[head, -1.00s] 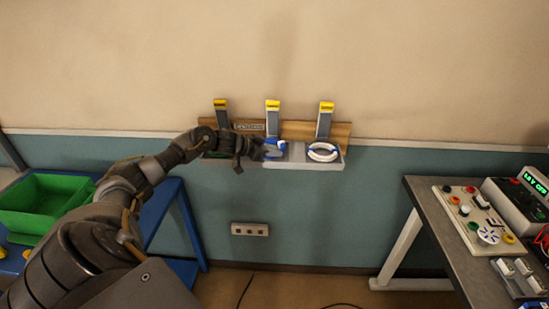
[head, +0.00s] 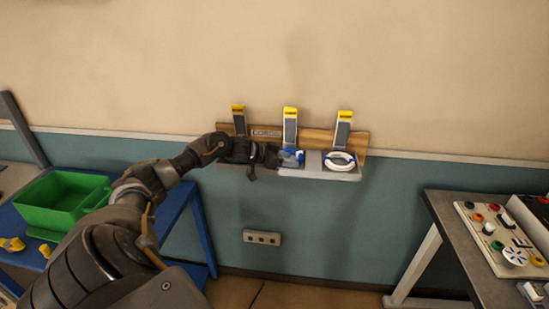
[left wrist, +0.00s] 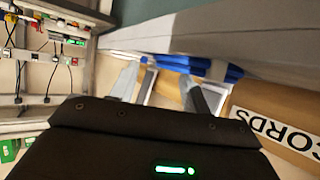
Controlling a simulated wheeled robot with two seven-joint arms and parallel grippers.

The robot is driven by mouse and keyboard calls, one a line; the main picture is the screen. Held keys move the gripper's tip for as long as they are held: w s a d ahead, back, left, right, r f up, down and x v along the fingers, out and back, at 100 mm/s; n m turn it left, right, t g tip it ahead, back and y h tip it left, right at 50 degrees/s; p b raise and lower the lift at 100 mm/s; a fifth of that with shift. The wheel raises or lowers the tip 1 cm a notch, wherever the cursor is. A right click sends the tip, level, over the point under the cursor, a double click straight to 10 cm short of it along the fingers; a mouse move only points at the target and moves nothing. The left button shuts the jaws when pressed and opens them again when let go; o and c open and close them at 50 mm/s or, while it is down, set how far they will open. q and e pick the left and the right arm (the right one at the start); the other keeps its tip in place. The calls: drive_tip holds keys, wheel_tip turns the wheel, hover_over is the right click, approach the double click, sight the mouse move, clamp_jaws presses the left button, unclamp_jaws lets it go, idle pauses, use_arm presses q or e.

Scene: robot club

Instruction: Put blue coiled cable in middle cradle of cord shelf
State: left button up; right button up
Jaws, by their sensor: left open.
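The blue coiled cable (head: 291,157) with white bands lies in the middle cradle of the cord shelf (head: 318,141), below the middle yellow-topped upright. My left gripper (head: 279,156) reaches in from the left, in front of the left cradle, and covers part of the cable. In the left wrist view the gripper (left wrist: 165,90) is open, one finger at each side, with the blue cable (left wrist: 200,67) just beyond the fingertips, under the grey shelf edge as pictured. I cannot tell whether a finger touches it. My right gripper is not in view.
A white coiled cable (head: 340,161) lies in the right cradle. A green bin (head: 65,203) stands on a blue bench at the left. A workbench with a terminal panel (head: 500,237) stands at the right. A wall socket (head: 262,237) is below the shelf. Open floor lies between the benches.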

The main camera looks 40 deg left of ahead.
use_arm(q)
drive_tip(key=b+v, duration=0.2)
drive_tip(key=v, duration=0.8)
drive_tip(key=shift+s+b, duration=0.2)
drive_tip(key=shift+b, duration=0.1)
drive_tip(key=shift+a+r, duration=0.1)
drive_tip(key=shift+r, duration=0.1)
